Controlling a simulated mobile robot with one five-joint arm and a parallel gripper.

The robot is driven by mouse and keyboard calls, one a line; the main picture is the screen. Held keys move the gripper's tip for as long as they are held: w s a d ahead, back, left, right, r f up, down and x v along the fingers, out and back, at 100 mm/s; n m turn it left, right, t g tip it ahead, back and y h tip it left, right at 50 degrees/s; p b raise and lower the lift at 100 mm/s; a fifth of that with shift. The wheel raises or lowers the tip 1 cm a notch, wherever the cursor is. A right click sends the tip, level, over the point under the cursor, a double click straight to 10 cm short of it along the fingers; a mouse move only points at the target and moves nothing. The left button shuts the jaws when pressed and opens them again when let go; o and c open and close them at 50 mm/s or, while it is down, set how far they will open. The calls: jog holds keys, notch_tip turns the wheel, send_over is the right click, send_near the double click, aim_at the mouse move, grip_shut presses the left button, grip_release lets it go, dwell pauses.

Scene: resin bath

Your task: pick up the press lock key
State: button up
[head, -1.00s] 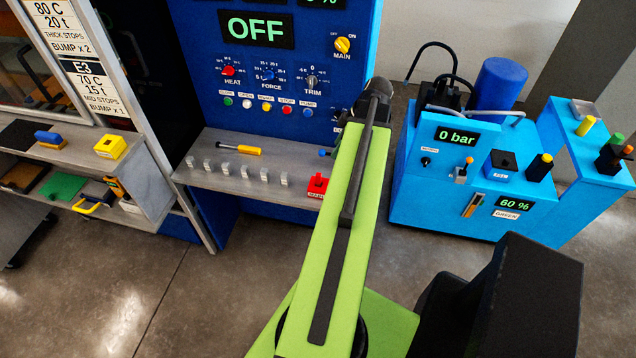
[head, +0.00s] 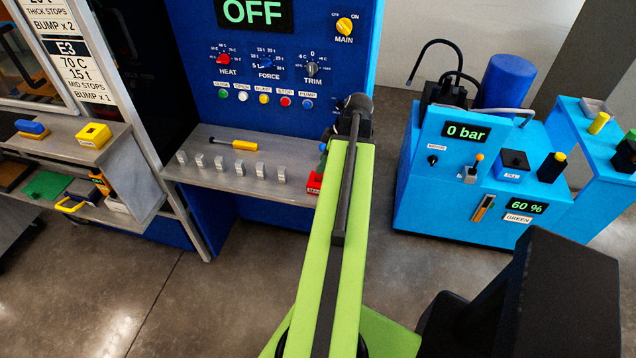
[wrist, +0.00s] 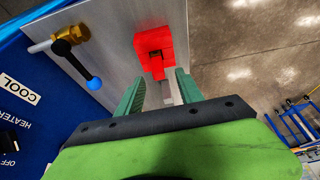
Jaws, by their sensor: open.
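No separate key is clearly told apart; a red block with a dark notch (wrist: 152,42) lies on the grey press shelf (wrist: 112,70) in the wrist view, and I cannot tell whether it is or holds the press lock key. In the head view the red block (head: 314,183) shows at the shelf's right end, partly covered by my arm. My gripper (wrist: 160,82) is open, its two green fingers apart just short of the red block. A small grey block (wrist: 172,87) shows between the fingers. In the head view my fingers are mostly hidden behind the arm.
A brass valve (wrist: 74,34) with a blue-balled lever sits left of the red block. Several metal blocks (head: 219,163) and a yellow-handled tool (head: 244,145) lie along the shelf. The blue pump unit (head: 410,200) stands to the right. Open floor lies beyond the shelf edge.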

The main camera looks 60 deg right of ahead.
aim_at(319, 176)
jog(key=b+x, duration=0.2)
jog(key=x, duration=0.2)
jog(key=shift+s+d+f+b, duration=0.1)
jog(key=shift+s+d+b, duration=0.1)
jog(key=shift+s+b, duration=0.15)
jog(key=shift+w+f+b, duration=0.2)
jog(key=shift+f+b, duration=0.05)
jog(key=shift+b, duration=0.05)
jog(key=shift+a+r, duration=0.1)
jog(key=shift+r, duration=0.1)
grip_shut()
